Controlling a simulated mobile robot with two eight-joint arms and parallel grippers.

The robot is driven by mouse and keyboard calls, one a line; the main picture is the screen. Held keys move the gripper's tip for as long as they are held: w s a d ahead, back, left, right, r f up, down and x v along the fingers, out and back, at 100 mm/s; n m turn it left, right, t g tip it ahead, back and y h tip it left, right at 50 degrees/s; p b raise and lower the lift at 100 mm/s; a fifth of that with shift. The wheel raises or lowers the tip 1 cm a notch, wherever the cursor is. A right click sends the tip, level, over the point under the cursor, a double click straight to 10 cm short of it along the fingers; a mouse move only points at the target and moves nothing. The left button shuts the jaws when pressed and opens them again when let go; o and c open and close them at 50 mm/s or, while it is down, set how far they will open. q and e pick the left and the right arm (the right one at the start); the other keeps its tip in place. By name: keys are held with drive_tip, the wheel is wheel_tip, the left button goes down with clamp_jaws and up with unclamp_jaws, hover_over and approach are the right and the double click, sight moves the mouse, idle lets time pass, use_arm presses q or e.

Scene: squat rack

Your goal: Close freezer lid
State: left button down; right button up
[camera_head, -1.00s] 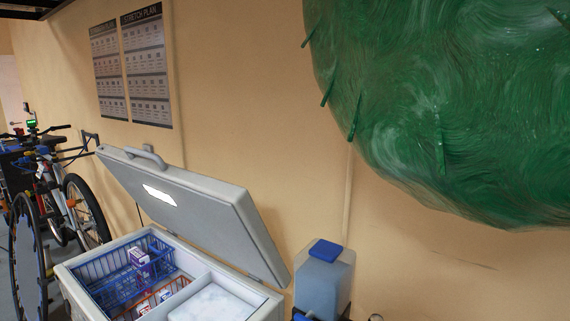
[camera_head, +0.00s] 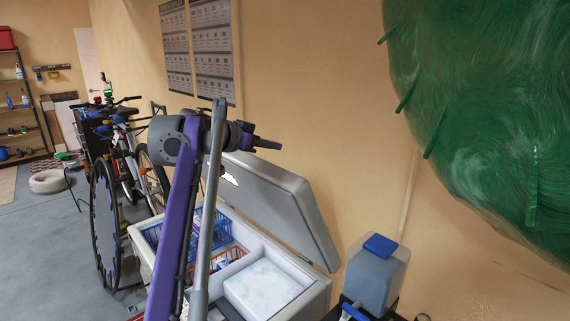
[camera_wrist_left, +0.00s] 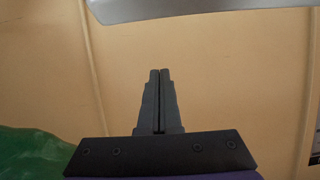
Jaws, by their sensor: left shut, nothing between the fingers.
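The chest freezer (camera_head: 318,301) stands against the wall with its grey-white lid (camera_head: 285,205) raised and tilted. Inside are blue and orange wire baskets and a white block (camera_head: 262,287). My left gripper (camera_head: 278,145) is in front of the lid's upper part in the head view, and the arm hides part of the lid and its handle. In the left wrist view the left gripper (camera_wrist_left: 160,72) is shut and empty, its fingers together and pointing toward a grey-white edge (camera_wrist_left: 200,8), apparently the lid, apart from it. My right gripper is not in view.
Bicycles (camera_head: 125,165) stand left of the freezer. A water container with a blue cap (camera_head: 376,275) stands right of it. A large green round object (camera_head: 490,110) fills the upper right. Grey floor (camera_head: 40,245) is open at the left.

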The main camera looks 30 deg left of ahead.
sight(285, 171)
use_arm(q)
drive_tip(key=shift+g, duration=0.4)
drive_tip(key=x, duration=0.9)
drive_tip(key=shift+f+p, duration=0.3)
drive_tip(key=shift+p, duration=0.1)
drive_tip(key=shift+f, duration=0.35)
drive_tip(key=shift+s+a+f+b, duration=0.15)
drive_tip(key=shift+s+f, duration=0.1)
drive_tip(key=shift+s, duration=0.3)
drive_tip(key=shift+s+a+f+b, duration=0.1)
drive_tip(key=shift+s+f, duration=0.1)
drive_tip(key=shift+s, duration=0.35)
drive_tip(key=shift+s+a+f+b, duration=0.15)
drive_tip(key=shift+s+f, duration=0.1)
drive_tip(key=shift+s, duration=0.3)
drive_tip(key=shift+w, duration=0.1)
drive_tip(key=shift+f, duration=0.1)
